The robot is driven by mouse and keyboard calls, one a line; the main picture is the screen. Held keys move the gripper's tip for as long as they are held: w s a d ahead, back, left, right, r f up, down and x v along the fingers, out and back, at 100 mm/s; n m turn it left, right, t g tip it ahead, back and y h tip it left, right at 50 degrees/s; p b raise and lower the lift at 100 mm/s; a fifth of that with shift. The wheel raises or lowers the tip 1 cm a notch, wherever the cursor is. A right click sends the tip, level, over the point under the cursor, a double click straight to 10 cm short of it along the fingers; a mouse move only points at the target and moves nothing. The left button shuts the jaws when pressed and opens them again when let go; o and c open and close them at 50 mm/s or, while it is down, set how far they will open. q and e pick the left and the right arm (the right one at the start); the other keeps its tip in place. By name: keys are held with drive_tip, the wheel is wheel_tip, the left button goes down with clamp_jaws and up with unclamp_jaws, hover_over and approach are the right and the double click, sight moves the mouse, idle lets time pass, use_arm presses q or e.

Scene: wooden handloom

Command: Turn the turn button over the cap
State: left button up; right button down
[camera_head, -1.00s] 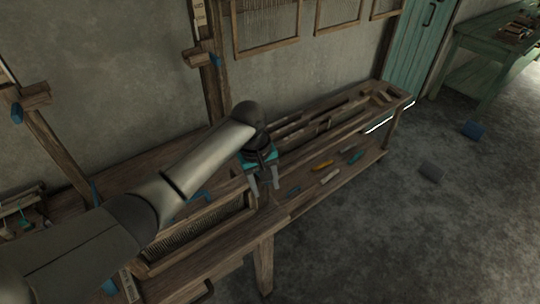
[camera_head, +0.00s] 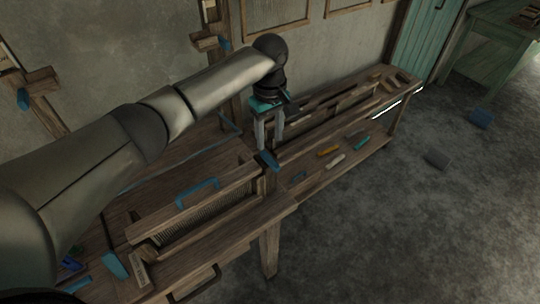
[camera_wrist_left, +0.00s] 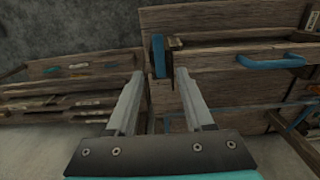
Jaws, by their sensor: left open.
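A blue turn button (camera_head: 269,160) sits at the right end of the wooden beater cap (camera_head: 150,228), which carries a blue handle (camera_head: 197,190). In the left wrist view the turn button (camera_wrist_left: 158,56) stands upright at the end of the cap, beside its wood; the handle (camera_wrist_left: 270,62) lies to its right. My left gripper (camera_head: 269,145) is open, its fingers pointing down just above the turn button. In the wrist view the button appears between and just beyond the two fingertips (camera_wrist_left: 160,74). I cannot tell whether they touch it. My right gripper is out of view.
Another blue button (camera_head: 115,265) is at the cap's left end. A shelf to the right holds an orange piece (camera_head: 328,152), a pale piece (camera_head: 335,161) and a teal piece (camera_head: 362,143). A wooden post rises behind my gripper.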

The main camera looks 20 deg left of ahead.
sight(270, 159)
use_arm(q)
wheel_tip(270, 159, down, 7)
drive_tip(key=shift+f+b, duration=0.15)
drive_tip(key=shift+b, duration=0.4)
drive_tip(key=shift+c, duration=0.4)
clamp_jaws()
